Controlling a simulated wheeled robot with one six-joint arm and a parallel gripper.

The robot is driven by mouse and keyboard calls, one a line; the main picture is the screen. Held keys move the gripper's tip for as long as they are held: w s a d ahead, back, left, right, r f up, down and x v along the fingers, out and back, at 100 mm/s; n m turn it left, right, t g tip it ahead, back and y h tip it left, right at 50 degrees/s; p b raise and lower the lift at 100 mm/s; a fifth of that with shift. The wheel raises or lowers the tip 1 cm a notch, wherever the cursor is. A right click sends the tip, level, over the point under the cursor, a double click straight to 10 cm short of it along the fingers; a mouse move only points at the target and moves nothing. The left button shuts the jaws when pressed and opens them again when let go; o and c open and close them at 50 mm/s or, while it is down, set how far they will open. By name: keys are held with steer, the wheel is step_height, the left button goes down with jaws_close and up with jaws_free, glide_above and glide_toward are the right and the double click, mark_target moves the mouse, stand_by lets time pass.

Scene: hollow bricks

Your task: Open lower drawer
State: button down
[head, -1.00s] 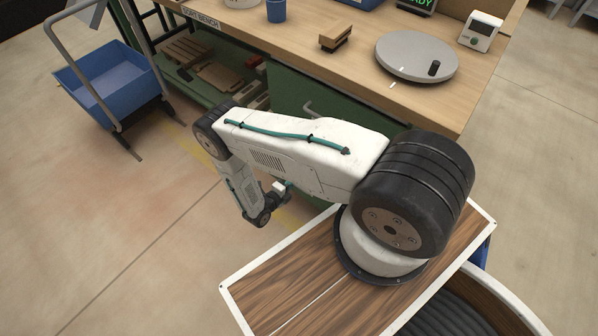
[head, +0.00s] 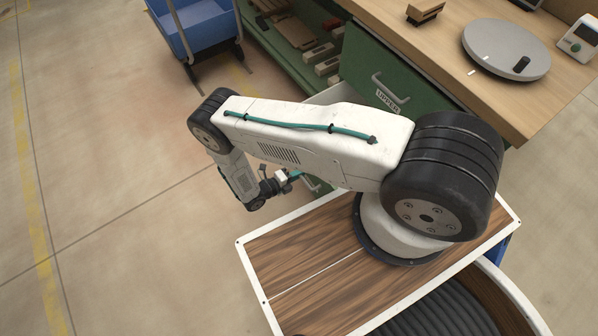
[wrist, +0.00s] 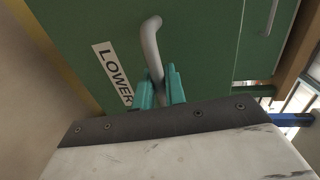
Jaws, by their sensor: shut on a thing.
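The lower drawer has a green front (wrist: 85,35) with a white LOWER label (wrist: 112,72) in the wrist view. Its grey bar handle (wrist: 152,45) runs between the teal fingers of my gripper (wrist: 160,90), which is shut on it. In the head view my gripper (head: 292,177) is low beside the bench, partly hidden by my arm. A pale drawer side (head: 328,95) shows behind my arm, so the lower drawer stands out from the bench. Most of the drawer is hidden there.
The upper drawer (head: 365,65), labelled UPPER, is closed above. A blue cart (head: 195,25) stands at the back left. The floor at left is clear.

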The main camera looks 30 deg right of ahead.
steer(key=shift+a, duration=0.15)
steer(key=c, duration=1.5)
jaws_free()
steer(key=shift+c, duration=0.2)
steer(key=shift+a, duration=0.1)
steer(key=w+v, duration=0.1)
steer(key=v, duration=0.6)
steer(key=shift+s+a, duration=0.35)
steer(key=shift+s, duration=0.15)
